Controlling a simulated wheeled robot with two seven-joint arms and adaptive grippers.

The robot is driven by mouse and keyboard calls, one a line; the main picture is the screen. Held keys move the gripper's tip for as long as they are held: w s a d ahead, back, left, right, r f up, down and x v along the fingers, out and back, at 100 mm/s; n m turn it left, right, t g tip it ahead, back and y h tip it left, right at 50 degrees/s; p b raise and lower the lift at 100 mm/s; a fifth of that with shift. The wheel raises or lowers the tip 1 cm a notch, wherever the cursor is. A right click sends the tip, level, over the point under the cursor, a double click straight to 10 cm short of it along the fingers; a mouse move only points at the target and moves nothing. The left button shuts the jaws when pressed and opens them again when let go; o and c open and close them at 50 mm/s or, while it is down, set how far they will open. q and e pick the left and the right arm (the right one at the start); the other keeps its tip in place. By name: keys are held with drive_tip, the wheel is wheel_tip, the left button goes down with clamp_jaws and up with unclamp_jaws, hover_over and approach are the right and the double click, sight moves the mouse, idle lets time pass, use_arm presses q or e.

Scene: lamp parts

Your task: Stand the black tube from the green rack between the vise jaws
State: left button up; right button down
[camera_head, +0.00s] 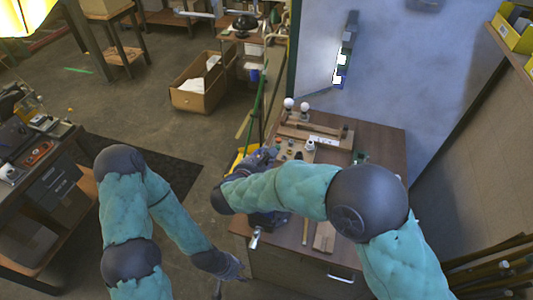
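The vise (268,221) is a dark blue shape at the left front of the brown workbench, with a metal handle (255,239) in front. My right forearm covers most of it, so I cannot see its jaws. A small green thing (360,157) lies on the bench at the right; I cannot tell whether it is the green rack. I cannot make out the black tube. My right gripper (262,158) is over the bench's left edge, partly hidden by its arm; its fingers are unclear. My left gripper (234,277) hangs low beside the bench front, its opening unclear.
The workbench (385,140) holds a wooden stand (315,134), white bulbs (288,103) and loose wooden pieces (324,237). A green pole (258,108) stands behind its left side. A wooden crate (200,85) is on the floor. Another bench (55,150) is at the left.

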drive_tip(key=shift+f+b, duration=1.05)
drive_tip(key=shift+f, duration=1.6)
wheel_tip(320, 180, down, 10)
drive_tip(key=b, duration=1.1)
drive_tip(key=shift+r, duration=0.15)
drive_tip(key=shift+b, duration=0.4)
drive_tip(key=shift+f+b, duration=0.55)
drive_tip(key=shift+b, duration=0.15)
drive_tip(key=c, duration=0.8)
unclamp_jaws()
drive_tip(key=v, duration=1.2)
